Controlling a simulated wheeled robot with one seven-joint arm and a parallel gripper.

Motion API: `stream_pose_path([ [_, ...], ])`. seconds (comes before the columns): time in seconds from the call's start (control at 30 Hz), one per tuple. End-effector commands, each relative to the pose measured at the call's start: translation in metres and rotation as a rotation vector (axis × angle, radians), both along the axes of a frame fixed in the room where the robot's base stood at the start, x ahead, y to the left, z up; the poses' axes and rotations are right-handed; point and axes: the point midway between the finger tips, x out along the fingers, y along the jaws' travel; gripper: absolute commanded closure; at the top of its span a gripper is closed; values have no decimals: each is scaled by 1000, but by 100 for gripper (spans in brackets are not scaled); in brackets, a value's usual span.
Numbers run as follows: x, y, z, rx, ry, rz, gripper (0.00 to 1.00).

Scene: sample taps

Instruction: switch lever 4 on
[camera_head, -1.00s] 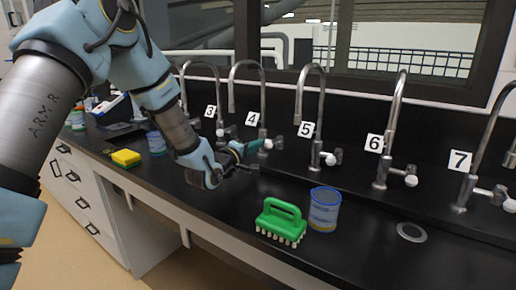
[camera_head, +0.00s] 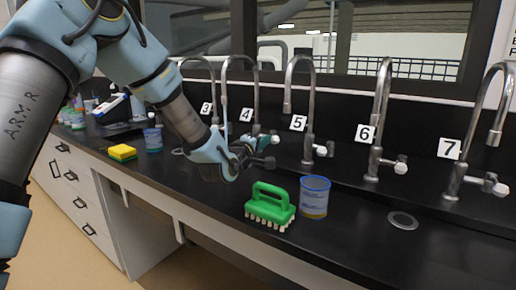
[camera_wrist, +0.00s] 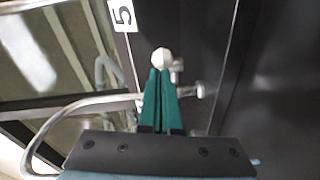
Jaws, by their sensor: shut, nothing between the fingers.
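Tap 4 (camera_head: 256,95) is a chrome gooseneck behind the number 4 card (camera_head: 246,115). Its lever ends in a white knob (camera_head: 275,139) on the tap's right side, and this knob also shows in the wrist view (camera_wrist: 161,57). My gripper (camera_head: 265,143) is at tap 4, partly covering its lower part. In the wrist view its green fingers (camera_wrist: 160,74) are shut together with nothing between them, and their tips lie right at the knob. I cannot tell whether they touch it. The lever's stem is mostly hidden.
Tap 5 (camera_head: 309,100) and its white knob (camera_head: 321,150) stand to the right, then taps 6 (camera_head: 379,120) and 7 (camera_head: 476,130). A green brush (camera_head: 270,205) and a blue-rimmed cup (camera_head: 314,197) stand in front. A yellow sponge (camera_head: 122,151) lies left.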

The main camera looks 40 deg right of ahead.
Motion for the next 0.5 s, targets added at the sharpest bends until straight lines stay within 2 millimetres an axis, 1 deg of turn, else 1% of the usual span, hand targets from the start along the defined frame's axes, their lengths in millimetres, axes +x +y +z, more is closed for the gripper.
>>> stream_pose_path([
  [0.03,-4,-2,-3,-2,0,0,100],
  [0.2,-14,-10,-3,0,1,0,100],
  [0.5,-23,-19,-1,0,0,-1,100],
])
